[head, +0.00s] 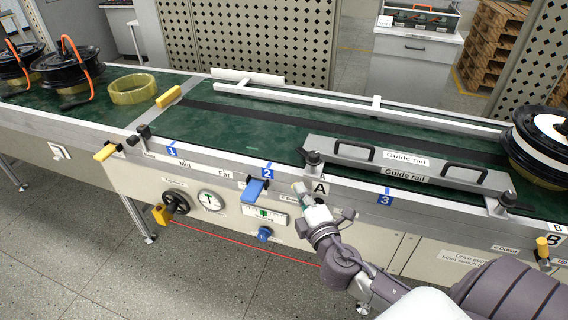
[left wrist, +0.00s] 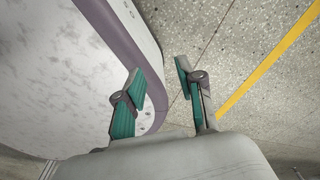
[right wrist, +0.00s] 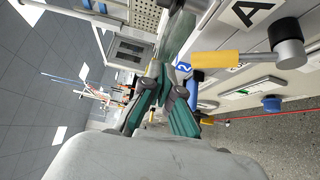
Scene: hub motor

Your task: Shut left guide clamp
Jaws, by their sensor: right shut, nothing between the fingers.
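My left gripper (left wrist: 158,70) is open and empty over the floor, outside the head view.
The right clamp (head: 507,199) with a yellow handle (head: 542,247) stands by the B label. A blue lever (head: 255,189) sticks out from the front edge left of my right gripper. A black hub motor (head: 540,140) sits at the belt's right end.

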